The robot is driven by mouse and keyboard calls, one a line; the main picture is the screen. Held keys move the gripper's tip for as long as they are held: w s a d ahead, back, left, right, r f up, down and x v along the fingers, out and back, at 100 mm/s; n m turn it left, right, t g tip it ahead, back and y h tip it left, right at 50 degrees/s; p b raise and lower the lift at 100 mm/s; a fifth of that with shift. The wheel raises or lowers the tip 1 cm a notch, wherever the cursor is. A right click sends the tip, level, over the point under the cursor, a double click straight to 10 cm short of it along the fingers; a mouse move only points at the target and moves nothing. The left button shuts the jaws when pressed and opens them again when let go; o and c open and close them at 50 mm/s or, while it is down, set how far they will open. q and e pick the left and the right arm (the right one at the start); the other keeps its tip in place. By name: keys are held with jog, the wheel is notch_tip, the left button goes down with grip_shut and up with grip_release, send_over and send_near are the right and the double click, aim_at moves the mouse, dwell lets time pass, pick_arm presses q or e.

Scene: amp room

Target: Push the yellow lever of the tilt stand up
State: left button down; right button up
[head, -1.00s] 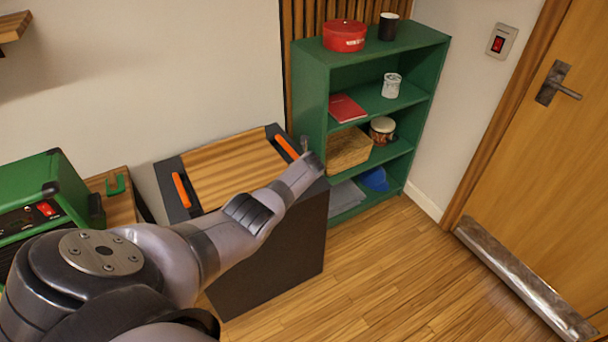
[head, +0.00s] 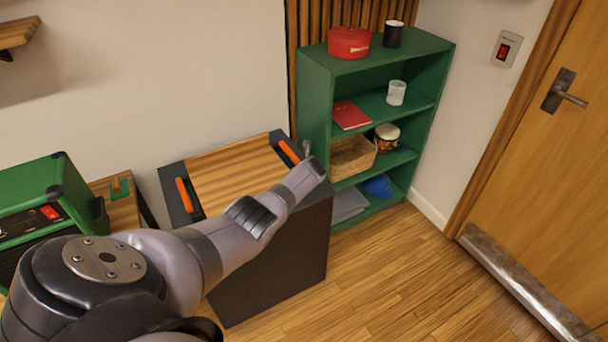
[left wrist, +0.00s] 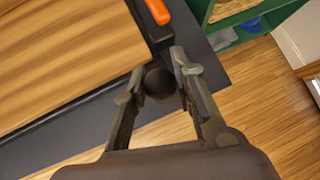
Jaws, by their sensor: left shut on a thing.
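The tilt stand (head: 270,262) is a dark box with a sloped wooden top and two orange bars; the wooden top also shows in the left wrist view (left wrist: 60,50). No yellow lever can be made out. In the left wrist view my left gripper (left wrist: 156,80) is shut on a dark round knob (left wrist: 160,84) at the stand's dark edge, beside one orange bar (left wrist: 157,10). Whether this knob belongs to the lever cannot be told. In the head view my left arm reaches across the stand and its gripper is mostly hidden. My right gripper is not in view.
A green shelf (head: 318,100) with several objects stands right behind the stand. A green amplifier (head: 40,190) and a small wooden table (head: 125,212) are at the left. A wooden door (head: 535,190) is at the right. The wooden floor (head: 400,260) before the shelf is clear.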

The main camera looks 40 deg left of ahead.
pick_arm(q)
jog(key=shift+s+a+f, duration=0.2)
jog(key=shift+s+a, duration=0.15)
jog(key=shift+a, duration=0.05)
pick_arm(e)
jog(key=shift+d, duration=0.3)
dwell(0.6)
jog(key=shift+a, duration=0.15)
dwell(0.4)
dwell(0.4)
pick_arm(q)
jog(key=c, duration=1.4)
grip_release()
jog(key=shift+s, duration=0.15)
jog(key=shift+o, duration=0.5)
jog(key=shift+r, duration=0.1)
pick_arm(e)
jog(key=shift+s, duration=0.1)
pick_arm(q)
jog(key=shift+w+d, duration=0.1)
jog(key=shift+w, duration=0.1)
jog(key=shift+d+r, duration=0.1)
jog(key=shift+v, duration=0.95)
jog(key=v, duration=1)
